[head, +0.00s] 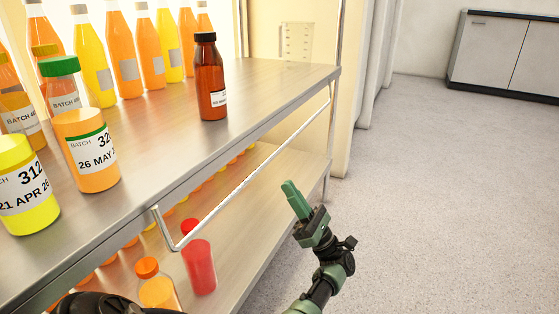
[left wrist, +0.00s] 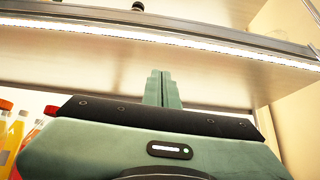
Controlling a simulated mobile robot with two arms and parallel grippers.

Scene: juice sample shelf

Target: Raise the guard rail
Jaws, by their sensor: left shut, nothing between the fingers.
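The guard rail (head: 250,178) is a thin pale metal rod. It hangs below the front edge of the upper shelf (head: 258,108), with a bent arm (head: 164,225) at its near end and its far end by the shelf's corner post. My left gripper (head: 290,186) is shut and empty, in front of the shelf and to the right of the rail, apart from it in the picture. In the left wrist view its closed green fingers (left wrist: 163,88) point toward the shelf's underside; I cannot clearly tell the rail there. My right gripper is not in view.
A brown bottle (head: 211,80) and several juice bottles stand on the upper shelf. A red-capped bottle (head: 199,260) and an orange-capped one (head: 155,288) are on the lower shelf (head: 285,175). Open floor (head: 440,190) lies to the right; a cabinet (head: 505,55) stands far back.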

